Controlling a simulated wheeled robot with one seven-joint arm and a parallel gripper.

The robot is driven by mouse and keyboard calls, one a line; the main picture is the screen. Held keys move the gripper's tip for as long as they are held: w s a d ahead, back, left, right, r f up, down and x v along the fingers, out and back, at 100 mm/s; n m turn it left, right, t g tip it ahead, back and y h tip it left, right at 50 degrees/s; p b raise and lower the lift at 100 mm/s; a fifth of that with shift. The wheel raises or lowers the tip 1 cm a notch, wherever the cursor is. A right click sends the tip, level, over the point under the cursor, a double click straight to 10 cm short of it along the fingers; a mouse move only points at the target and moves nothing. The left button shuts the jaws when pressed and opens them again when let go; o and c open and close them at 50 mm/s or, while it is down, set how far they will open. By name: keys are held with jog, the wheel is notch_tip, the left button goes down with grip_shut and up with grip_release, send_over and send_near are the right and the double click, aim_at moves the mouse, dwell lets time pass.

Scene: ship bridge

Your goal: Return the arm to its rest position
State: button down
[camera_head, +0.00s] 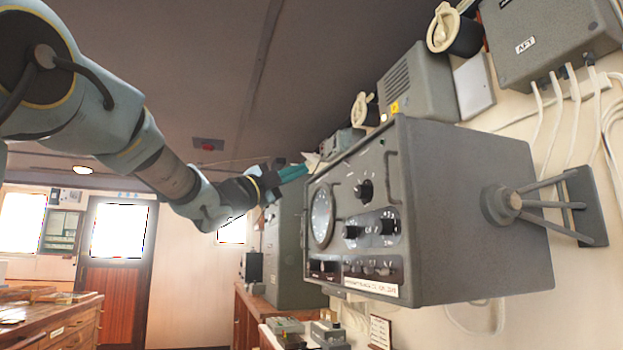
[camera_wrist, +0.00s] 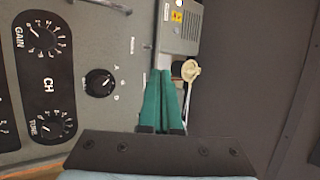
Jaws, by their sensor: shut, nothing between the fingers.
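My arm reaches in from the upper left in the head view. My gripper (camera_head: 291,173) has teal fingers and is at the left upper edge of a grey instrument box (camera_head: 470,215) with a round dial and knobs. In the wrist view my gripper (camera_wrist: 164,100) shows its two teal fingers side by side, closed together with nothing between them. The box's front panel (camera_wrist: 105,45) lies beside and beyond the fingers. I cannot tell whether the fingertips touch the box.
The box is held to the wall by a bracket (camera_head: 590,205). A smaller grey box (camera_head: 418,80) and an AFT-labelled box (camera_head: 550,40) with white cables are above it. A wooden cabinet (camera_head: 60,320) stands lower left. Open room lies before the red-brown door (camera_head: 112,300).

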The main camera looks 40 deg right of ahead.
jog(key=shift+a+f, duration=0.25)
jog(key=shift+a, duration=0.45)
